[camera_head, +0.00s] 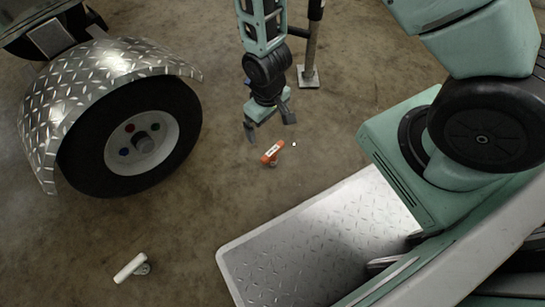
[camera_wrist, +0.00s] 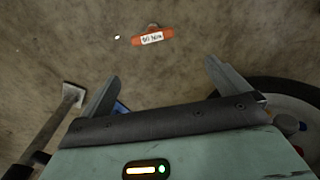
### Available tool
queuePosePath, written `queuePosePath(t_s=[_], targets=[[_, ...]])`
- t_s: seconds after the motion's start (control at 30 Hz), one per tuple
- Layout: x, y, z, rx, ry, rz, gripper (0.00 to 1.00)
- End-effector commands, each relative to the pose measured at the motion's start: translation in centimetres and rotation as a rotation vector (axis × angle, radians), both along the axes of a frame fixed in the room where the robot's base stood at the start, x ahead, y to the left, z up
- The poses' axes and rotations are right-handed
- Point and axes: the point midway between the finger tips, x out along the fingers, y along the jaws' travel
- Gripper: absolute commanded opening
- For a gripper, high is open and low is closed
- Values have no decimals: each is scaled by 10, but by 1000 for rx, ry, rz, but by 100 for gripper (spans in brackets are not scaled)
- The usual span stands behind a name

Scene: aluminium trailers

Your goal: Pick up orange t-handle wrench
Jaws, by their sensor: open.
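The orange t-handle wrench (camera_head: 272,153) is on the brown floor in the head view, with a white label on its orange handle. It also shows near the top middle of the wrist view (camera_wrist: 152,37), ahead of the fingers. My gripper (camera_head: 269,130) hangs pointing down, just beyond and above the wrench in the head view. In the wrist view my gripper (camera_wrist: 160,74) has its two fingers spread wide with nothing between them. The wrench is apart from the fingers.
A trailer wheel (camera_head: 133,135) under a diamond-plate fender (camera_head: 105,62) stands at left. A post with a foot plate (camera_head: 308,77) stands behind my gripper. A white-handled tool (camera_head: 130,267) lies at lower left. A small white bit (camera_head: 294,144) lies beside the wrench.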

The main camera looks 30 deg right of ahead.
Motion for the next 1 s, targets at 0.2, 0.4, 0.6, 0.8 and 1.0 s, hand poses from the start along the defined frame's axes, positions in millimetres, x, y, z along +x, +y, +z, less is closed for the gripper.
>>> queuePosePath(t_s=[0.2, 0.4, 0.6, 0.8, 1.0], targets=[[-1, -12, -35, -19, -4, -10, 100], [-2, -13, -76, -19, -4, -10, 100], [-2, -12, -118, -18, -2, -10, 100], [-1, -12, -144, -17, -5, -10, 100], [-1, -12, -150, -17, -5, -10, 100]])
